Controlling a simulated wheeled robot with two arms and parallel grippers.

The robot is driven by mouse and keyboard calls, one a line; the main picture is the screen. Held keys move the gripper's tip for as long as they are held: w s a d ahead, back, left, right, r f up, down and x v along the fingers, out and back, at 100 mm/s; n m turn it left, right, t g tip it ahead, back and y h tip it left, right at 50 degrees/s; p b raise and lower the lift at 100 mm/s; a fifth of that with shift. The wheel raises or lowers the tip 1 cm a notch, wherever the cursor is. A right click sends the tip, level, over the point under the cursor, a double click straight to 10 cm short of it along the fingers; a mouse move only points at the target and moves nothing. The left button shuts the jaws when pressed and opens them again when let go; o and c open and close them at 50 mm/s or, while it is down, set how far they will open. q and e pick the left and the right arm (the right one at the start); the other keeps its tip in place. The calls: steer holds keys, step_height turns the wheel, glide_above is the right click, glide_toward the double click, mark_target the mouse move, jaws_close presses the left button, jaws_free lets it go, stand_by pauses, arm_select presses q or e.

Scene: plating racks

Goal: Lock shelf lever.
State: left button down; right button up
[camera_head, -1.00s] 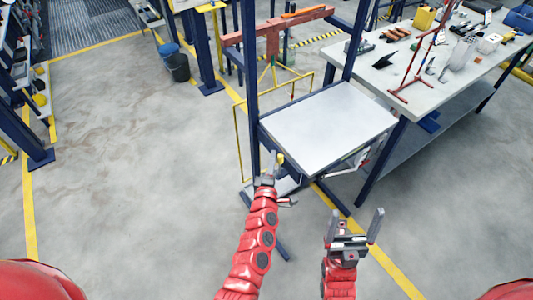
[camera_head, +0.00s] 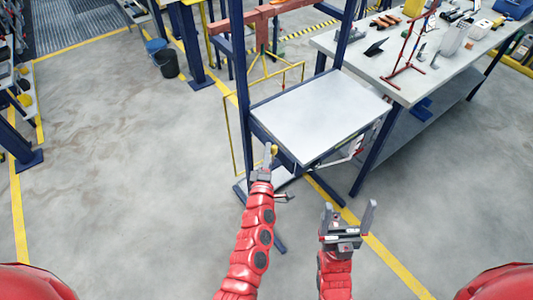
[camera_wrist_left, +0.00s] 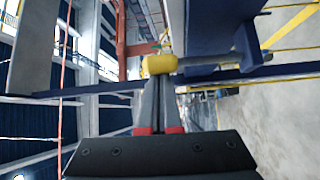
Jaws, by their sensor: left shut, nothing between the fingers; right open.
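The shelf lever (camera_wrist_left: 160,64) has a yellow knob and a grey rod in the left wrist view. The rod runs right to a dark blue frame part. In the head view the yellow knob (camera_head: 274,149) is small at the shelf's front left. My left gripper (camera_head: 267,157) is shut and empty, its fingertips at the knob. In the left wrist view the shut fingers (camera_wrist_left: 159,84) reach up to the knob's lower edge and seem to touch it. The shelf (camera_head: 318,113) is a flat pale panel in a blue frame. My right gripper (camera_head: 347,218) is open and empty, in front of the shelf.
A workbench (camera_head: 400,85) with tools stands to the right. A blue post (camera_head: 241,80) rises at the shelf's left, beside a yellow rail frame (camera_head: 229,130). Two buckets (camera_head: 166,63) stand at the back left. The floor on the left is clear.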

arm_select(q)
steer(key=s+d+f+m+t+h+b, duration=0.1)
steer(key=s+d+f+m+h+b, duration=0.1)
steer(key=m+h+b, duration=0.6)
steer(key=s+d+f+m+h+b, duration=0.3)
steer(key=m+h+b, duration=0.4)
steer(key=b, duration=1.5)
steer(key=shift+s+f+m+t+h+b, duration=0.35)
steer(key=shift+s+f+m, duration=0.5)
steer(key=shift+m, duration=1.85)
steer(key=shift+h, duration=0.25)
